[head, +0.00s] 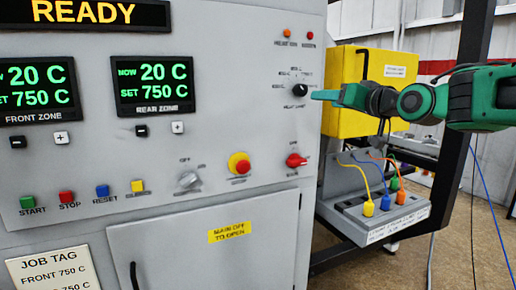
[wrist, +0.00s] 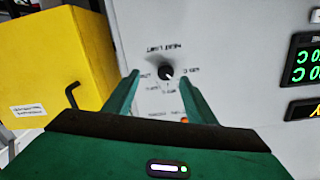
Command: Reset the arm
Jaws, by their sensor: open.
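My gripper (head: 316,95) is a green parallel gripper, reaching in from the right in front of the grey furnace panel. It is open and empty; both fingers show in the wrist view (wrist: 158,77). The black rotary knob marked heat limit (head: 299,90) is just left of the fingertips. In the wrist view the knob (wrist: 167,72) appears between and beyond the two fingertips. I see no contact, but the exact distance is hard to tell. My green and black arm (head: 485,97) extends to the right edge of the head view.
A yellow box (head: 345,85) with a black handle stands beside the panel, close behind my gripper. Below it, colored plugs with cables sit on a grey ledge (head: 410,212). A dark frame post (head: 462,140) rises near my arm. Panel displays (head: 155,83) read 20 C and 750 C.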

